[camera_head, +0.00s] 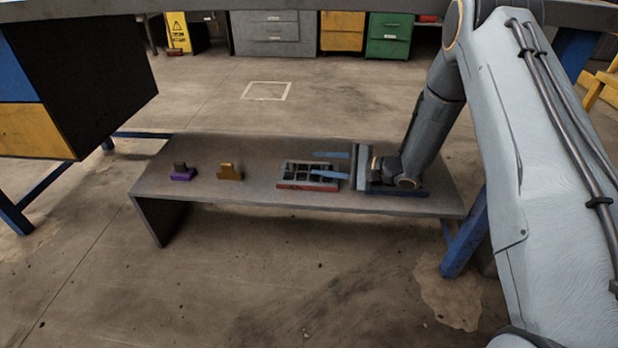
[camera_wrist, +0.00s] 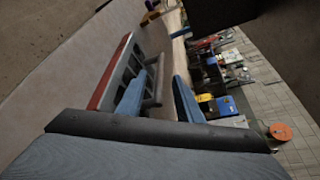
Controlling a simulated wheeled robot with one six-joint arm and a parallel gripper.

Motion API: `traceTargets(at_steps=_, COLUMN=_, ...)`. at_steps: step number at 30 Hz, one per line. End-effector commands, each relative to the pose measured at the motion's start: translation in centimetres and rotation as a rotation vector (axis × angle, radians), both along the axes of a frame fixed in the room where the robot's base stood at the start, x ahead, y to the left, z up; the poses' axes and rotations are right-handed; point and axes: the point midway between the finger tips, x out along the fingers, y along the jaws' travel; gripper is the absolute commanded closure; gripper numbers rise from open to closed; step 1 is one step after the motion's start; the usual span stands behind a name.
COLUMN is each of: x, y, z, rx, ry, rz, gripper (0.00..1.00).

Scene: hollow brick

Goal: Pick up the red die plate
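The red die plate (camera_head: 307,186) lies on the low bench, its red edge facing me and a grey grid frame rising from it. In the wrist view its red edge (camera_wrist: 110,72) shows at the left, with the grey grid beside it. My gripper (camera_head: 314,164) reaches in from the right, its two blue fingers apart and pointing left at the grid. In the wrist view one blue finger (camera_wrist: 131,96) overlaps the grid and the other (camera_wrist: 186,101) is right of it. A grey bar of the grid shows between them. I cannot tell whether either finger touches it.
A purple-based piece (camera_head: 182,173) and an orange piece (camera_head: 230,172) stand to the left on the bench (camera_head: 255,150). A dark blue base (camera_head: 412,191) lies beneath my wrist at the right. The bench between the orange piece and the die plate is clear.

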Motion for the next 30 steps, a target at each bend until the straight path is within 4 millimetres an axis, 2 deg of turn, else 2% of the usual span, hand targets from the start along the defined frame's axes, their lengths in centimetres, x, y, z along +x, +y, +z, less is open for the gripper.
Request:
traceTargets(at_steps=5, x=0.8, y=2.1, z=-0.6, rx=0.0, ry=-0.001, rz=0.0, gripper=0.67)
traceTargets(at_steps=12, x=0.9, y=2.2, z=-0.5, rx=0.0, ry=-0.001, rz=-0.003, gripper=0.67)
traceTargets(at_steps=18, x=0.9, y=2.2, z=-0.5, rx=0.0, ry=0.0, rz=-0.002, gripper=1.0)
traceTargets(at_steps=30, x=0.9, y=2.2, z=-0.5, rx=0.0, ry=0.0, rz=-0.002, gripper=1.0)
